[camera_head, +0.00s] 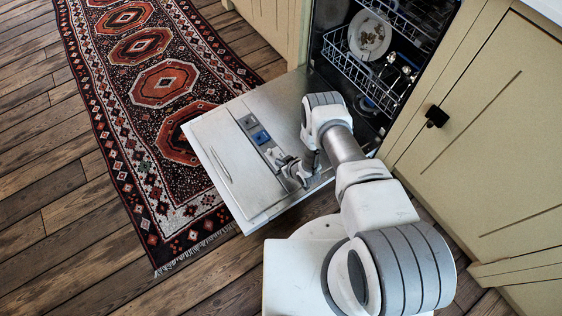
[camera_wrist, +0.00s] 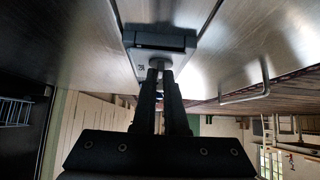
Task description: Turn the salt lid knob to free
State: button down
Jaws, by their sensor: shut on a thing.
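The dishwasher door (camera_head: 215,155) is folded down open. A dispenser panel (camera_head: 255,132) with blue parts is set in its steel inner face. In the wrist view, a grey housing (camera_wrist: 180,53) with a dark slot sits on the steel. A small round grey knob (camera_wrist: 157,64), which I take as the salt lid knob, sticks out of the housing. My gripper (camera_wrist: 161,74) has its two dark fingers close together on the knob, with the tips around its sides. In the head view my gripper (camera_head: 283,163) is low over the door beside the panel, and the knob is hidden there.
The lower rack (camera_head: 350,70) is inside the dishwasher with a plate (camera_head: 369,36) in it. A cabinet door with a black knob (camera_head: 437,116) stands to the right. A patterned rug (camera_head: 165,83) lies left of the door on the wooden floor. A bent wire (camera_wrist: 262,85) shows in the wrist view.

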jog(key=n+g+y, duration=0.1)
jog(key=n, duration=0.1)
jog(key=n+g+y, duration=0.2)
jog(key=n, duration=0.1)
jog(key=shift+w+d+n, duration=0.3)
jog(key=shift+w, duration=0.1)
jog(key=n+g, duration=0.2)
jog(key=n, duration=0.1)
jog(key=n+g+y, duration=0.1)
jog(key=shift+w+n+g, duration=0.25)
jog(key=shift+n+g, duration=0.05)
dwell(0.4)
jog(key=c, duration=1)
grip_release()
jog(key=shift+o, duration=0.2)
jog(key=shift+d, duration=0.1)
jog(key=w+p+v, duration=0.1)
jog(key=p+v, duration=0.4)
jog(key=v, duration=1.2)
jog(key=shift+s+r+p, duration=0.15)
jog(key=shift+s+p, duration=0.1)
jog(key=shift+p, duration=0.05)
